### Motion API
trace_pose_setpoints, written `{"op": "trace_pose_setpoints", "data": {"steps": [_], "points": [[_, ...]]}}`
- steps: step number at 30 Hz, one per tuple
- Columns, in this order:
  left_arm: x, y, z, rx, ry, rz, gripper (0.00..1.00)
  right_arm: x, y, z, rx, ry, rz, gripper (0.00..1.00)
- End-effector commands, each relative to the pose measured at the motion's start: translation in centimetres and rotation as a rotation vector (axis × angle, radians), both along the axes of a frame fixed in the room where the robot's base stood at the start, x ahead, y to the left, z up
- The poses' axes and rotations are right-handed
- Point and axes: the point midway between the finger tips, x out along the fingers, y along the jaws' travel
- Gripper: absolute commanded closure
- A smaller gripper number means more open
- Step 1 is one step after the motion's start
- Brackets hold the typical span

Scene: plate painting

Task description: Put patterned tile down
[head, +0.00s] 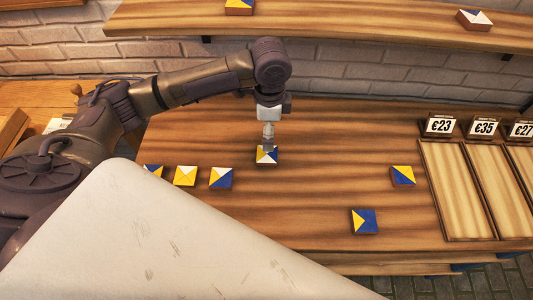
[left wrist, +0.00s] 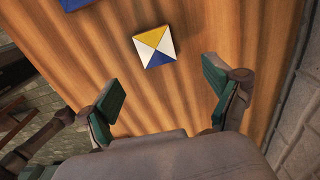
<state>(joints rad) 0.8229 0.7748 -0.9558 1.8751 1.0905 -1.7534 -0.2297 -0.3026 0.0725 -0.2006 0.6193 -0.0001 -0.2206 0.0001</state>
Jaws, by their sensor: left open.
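A patterned tile with yellow, white and blue triangles (head: 267,157) lies on the wooden counter (head: 320,200) below my left gripper (head: 268,135). In the left wrist view the same tile (left wrist: 155,47) lies flat on the wood, ahead of the two fingers. My left gripper (left wrist: 163,98) is open, with its green-padded fingers wide apart and nothing between them. My right gripper is not in view.
To the left are a yellow-white tile (head: 185,176), a white-blue tile (head: 221,178) and a partly hidden tile (head: 154,170). Two tiles lie to the right (head: 403,176) (head: 364,221). Wooden trays (head: 458,190) with price signs (head: 440,125) stand at far right. A shelf (head: 350,22) runs above.

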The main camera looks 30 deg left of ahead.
Motion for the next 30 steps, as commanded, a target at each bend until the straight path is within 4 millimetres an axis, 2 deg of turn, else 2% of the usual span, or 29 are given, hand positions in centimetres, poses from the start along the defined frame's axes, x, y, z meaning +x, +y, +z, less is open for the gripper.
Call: {"op": "trace_pose_setpoints", "data": {"steps": [3, 11, 20, 29, 30], "points": [[-0.1, 0.0, -2.2, -0.002, 0.002, 0.002, 0.1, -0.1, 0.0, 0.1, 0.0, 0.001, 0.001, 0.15], [-0.2, 0.0, -4.2, -0.003, 0.001, 0.001, 0.1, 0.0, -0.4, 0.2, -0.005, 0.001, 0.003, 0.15], [-0.9, 0.3, -8.3, -0.002, 0.001, 0.003, 0.1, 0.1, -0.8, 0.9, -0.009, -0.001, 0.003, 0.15], [-0.8, 0.2, -9.0, -0.003, -0.001, 0.001, 0.1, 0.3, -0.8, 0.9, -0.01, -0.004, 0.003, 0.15], [-0.8, 0.2, -9.0, -0.003, -0.001, 0.001, 0.14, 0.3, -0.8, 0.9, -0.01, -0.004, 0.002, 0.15]]}}
